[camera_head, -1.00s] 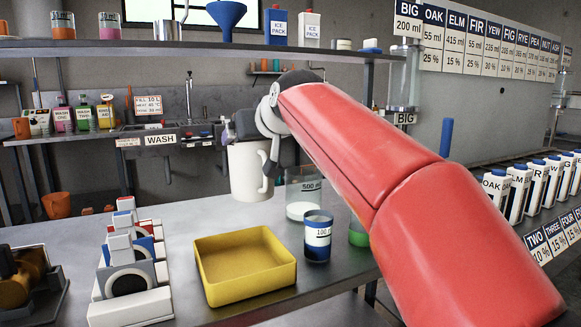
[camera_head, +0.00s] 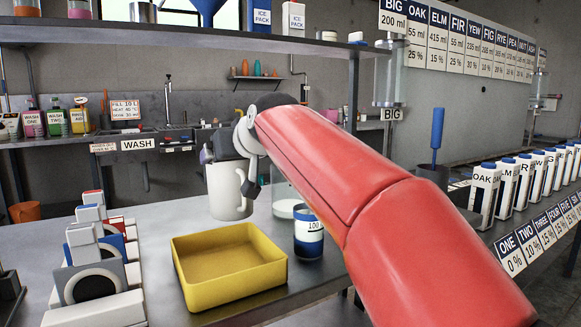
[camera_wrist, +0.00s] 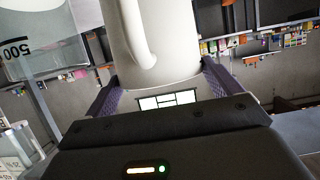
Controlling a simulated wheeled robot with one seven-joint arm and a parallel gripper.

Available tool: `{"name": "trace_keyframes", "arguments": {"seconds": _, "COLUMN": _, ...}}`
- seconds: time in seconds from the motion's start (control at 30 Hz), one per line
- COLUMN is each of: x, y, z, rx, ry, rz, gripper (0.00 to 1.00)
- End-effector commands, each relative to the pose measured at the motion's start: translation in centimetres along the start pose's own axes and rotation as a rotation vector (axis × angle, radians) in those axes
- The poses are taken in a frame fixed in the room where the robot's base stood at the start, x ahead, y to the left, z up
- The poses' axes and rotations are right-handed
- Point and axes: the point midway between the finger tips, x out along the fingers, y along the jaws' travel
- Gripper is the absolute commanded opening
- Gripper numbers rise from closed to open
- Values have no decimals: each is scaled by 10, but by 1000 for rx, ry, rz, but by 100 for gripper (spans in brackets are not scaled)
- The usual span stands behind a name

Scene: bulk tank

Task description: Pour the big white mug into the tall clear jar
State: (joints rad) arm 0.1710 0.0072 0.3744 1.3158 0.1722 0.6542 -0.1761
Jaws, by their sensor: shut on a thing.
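The big white mug (camera_head: 228,190) is held upright by my gripper, beyond the yellow tray in the head view. My gripper (camera_wrist: 160,85) is shut on the mug's body, with purple pads on both sides of it in the wrist view. The mug's contents do not show. A clear jar (camera_head: 284,196) stands just right of the mug, partly behind my red arm, with something white low inside it. A clear jar marked 500 (camera_wrist: 38,45) also shows at the left of the wrist view. I cannot tell whether it is the tall one.
An empty yellow tray (camera_head: 182,268) lies in front of the mug. A blue-and-white cup marked 100 (camera_head: 309,236) stands right of the tray. A shelf (camera_head: 190,44) runs above the bench. A row of labelled bottles (camera_head: 484,196) stands at the right.

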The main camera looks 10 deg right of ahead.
Motion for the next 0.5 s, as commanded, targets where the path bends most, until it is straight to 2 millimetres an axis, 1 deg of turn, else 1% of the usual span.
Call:
{"name": "trace_keyframes", "arguments": {"seconds": 0.17, "x": 0, "y": 6, "z": 1, "rx": 42, "ry": 3, "rz": -14, "gripper": 22}}
{"name": "trace_keyframes", "arguments": {"seconds": 0.43, "x": 2, "y": 20, "z": 5, "rx": 159, "ry": 4, "rz": -64, "gripper": 22}}
{"name": "trace_keyframes", "arguments": {"seconds": 0.5, "x": -2, "y": 24, "z": -5, "rx": 192, "ry": 3, "rz": -78, "gripper": 22}}
